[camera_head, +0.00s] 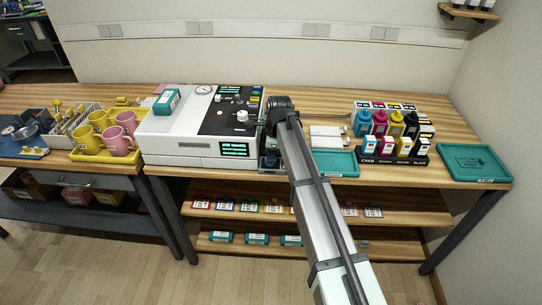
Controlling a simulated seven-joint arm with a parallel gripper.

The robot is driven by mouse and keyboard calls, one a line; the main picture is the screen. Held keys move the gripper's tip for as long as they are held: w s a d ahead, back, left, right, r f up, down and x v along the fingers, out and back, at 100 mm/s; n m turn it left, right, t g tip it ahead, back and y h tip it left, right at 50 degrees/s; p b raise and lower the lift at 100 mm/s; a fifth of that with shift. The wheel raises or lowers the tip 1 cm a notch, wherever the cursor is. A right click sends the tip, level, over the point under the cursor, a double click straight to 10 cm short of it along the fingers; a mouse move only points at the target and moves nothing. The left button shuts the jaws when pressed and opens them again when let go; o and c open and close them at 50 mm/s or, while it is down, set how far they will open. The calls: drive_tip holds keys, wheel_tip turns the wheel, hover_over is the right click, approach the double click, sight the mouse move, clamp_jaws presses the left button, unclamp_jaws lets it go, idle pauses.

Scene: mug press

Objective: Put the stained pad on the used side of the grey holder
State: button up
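My arm reaches in from the bottom right, and its dark wrist end (280,106) is over the table just right of the white machine. The fingers of my gripper are not clear; the arm hides most of that spot. A small dark grey item (269,161), perhaps the grey holder, shows at the table's front edge below the wrist, partly covered by my arm. I cannot make out its sides or contents. No stained pad can be picked out. Pale flat pieces (327,135) lie right of the arm, too small to tell whether any is stained.
The white machine (180,138) with a black control panel stands left of my arm, a teal box (167,101) on top. Mugs stand on a yellow tray (90,155) far left.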

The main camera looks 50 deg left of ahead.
drive_tip(key=shift+o, duration=0.9)
drive_tip(key=shift+r, duration=0.15)
wheel_tip(320, 180, up, 12)
drive_tip(key=w+d, duration=0.1)
